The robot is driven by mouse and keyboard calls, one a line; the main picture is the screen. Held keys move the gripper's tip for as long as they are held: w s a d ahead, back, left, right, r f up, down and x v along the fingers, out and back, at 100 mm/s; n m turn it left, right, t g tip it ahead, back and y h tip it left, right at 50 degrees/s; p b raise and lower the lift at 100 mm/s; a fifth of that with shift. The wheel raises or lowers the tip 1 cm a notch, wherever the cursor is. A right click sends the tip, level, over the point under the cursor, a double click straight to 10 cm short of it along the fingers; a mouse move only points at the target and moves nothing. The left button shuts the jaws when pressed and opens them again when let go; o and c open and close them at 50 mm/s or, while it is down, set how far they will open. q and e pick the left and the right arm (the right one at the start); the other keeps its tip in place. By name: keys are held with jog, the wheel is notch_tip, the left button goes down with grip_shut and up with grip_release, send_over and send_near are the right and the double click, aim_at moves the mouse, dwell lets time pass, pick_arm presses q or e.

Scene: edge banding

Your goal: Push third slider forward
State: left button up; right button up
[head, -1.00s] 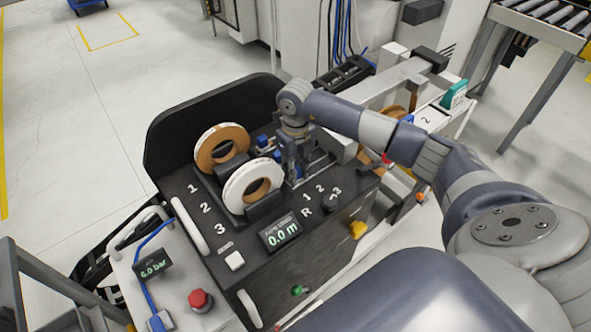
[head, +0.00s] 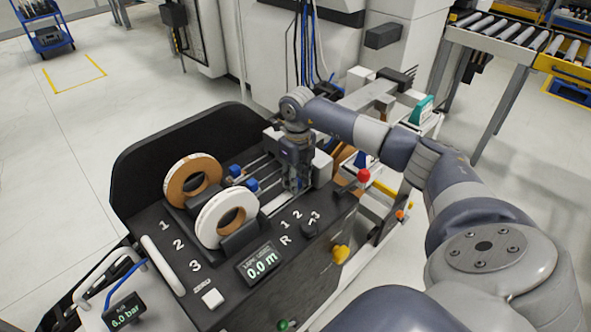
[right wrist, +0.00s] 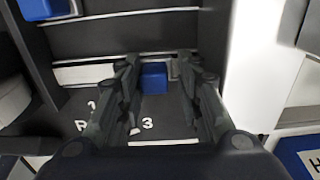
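Two blue slider blocks show in the head view, one farther back (head: 235,171) and one nearer (head: 251,185), on rails beside the tape rolls. My right gripper (head: 296,187) points down over the rails to the right of them. In the right wrist view, a blue slider block (right wrist: 153,76) sits between the two fingers of my right gripper (right wrist: 158,70), with a gap on each side. The gripper is open around it; I cannot tell whether it touches. In the head view this block is hidden by the gripper. My left gripper is not in view.
The white roll (head: 227,214) and brown-and-white roll (head: 192,181) stand left of the rails. A selector knob (head: 310,229), a 0.0 m display (head: 262,263) and a red ball knob (head: 363,175) are close to the arm. Another blue block (right wrist: 42,8) shows in the wrist view.

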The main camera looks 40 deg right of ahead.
notch_tip(320, 180, up, 12)
dwell(0.6)
jog(key=shift+s, duration=0.1)
dwell(0.4)
